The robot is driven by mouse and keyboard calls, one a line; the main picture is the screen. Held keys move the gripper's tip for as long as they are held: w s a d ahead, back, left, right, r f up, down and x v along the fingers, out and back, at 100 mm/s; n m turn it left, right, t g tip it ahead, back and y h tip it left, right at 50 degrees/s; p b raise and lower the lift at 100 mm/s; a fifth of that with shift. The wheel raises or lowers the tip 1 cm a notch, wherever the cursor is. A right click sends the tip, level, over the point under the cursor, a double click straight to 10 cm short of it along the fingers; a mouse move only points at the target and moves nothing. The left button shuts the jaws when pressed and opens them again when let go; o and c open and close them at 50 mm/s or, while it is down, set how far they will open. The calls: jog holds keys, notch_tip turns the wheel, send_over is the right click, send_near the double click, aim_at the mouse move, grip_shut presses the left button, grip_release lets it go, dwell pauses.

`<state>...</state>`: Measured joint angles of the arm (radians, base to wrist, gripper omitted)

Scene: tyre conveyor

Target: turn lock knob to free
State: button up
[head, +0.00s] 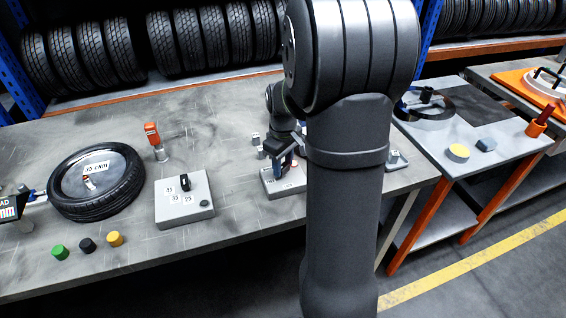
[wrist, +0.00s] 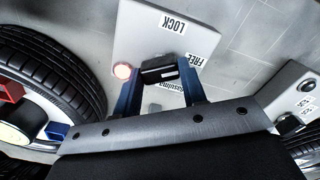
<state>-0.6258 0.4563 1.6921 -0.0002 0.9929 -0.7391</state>
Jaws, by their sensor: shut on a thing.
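The lock box (wrist: 140,35) is a pale panel with the printed words LOCK and FREE, and it fills the upper middle of the wrist view. A black lock knob (wrist: 158,70) sits on it between the two blue fingers of my gripper (wrist: 160,77), which is shut on it. A red lamp (wrist: 122,71) glows left of the knob. The fingers partly cover the knob, so its exact pointing direction is hard to tell. In the head view, my gripper (head: 279,158) is down at the box (head: 284,188), partly hidden by my arm.
A tyre (head: 97,182) lies left on the bench. A grey box (head: 184,212) with a black knob and number labels stands between. An orange-topped tool (head: 153,137) stands behind. Green, black and yellow buttons line the front. Another small box (head: 396,160) is right of my arm.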

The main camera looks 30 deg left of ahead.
aim_at(283, 166)
jog(key=shift+m, duration=1.3)
jog(key=o, duration=1)
notch_tip(283, 166, up, 18)
jog(key=shift+f, duration=0.25)
